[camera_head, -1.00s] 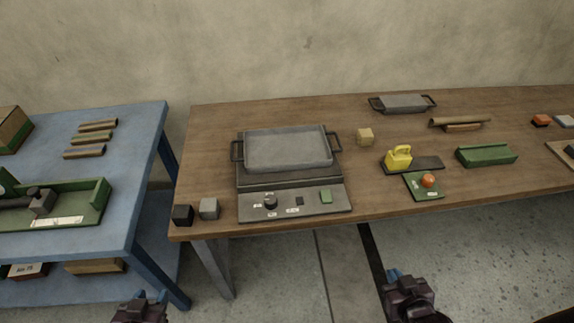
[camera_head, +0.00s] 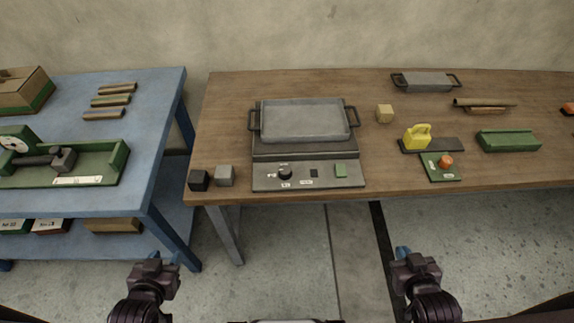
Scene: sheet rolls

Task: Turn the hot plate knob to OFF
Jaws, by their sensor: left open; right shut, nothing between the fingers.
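The hot plate (camera_head: 262,180) stands near the front edge of the wooden table, with a grey pan (camera_head: 305,120) on top. Its black round knob (camera_head: 285,173) is on the left part of the front panel, with small white labels around it that are too small to read. My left gripper (camera_head: 155,262) is open and empty, in front of the tables, below and left of the knob. My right gripper (camera_head: 408,256) is shut and empty, in front of the wooden table, below and right of the knob.
A black cube (camera_head: 198,180) and a grey cube (camera_head: 225,176) stand left of the hot plate. A yellow padlock-like object (camera_head: 417,137) and a green plate with an orange button (camera_head: 442,173) are to the right. A blue table (camera_head: 160,120) stands at left, across a narrow gap.

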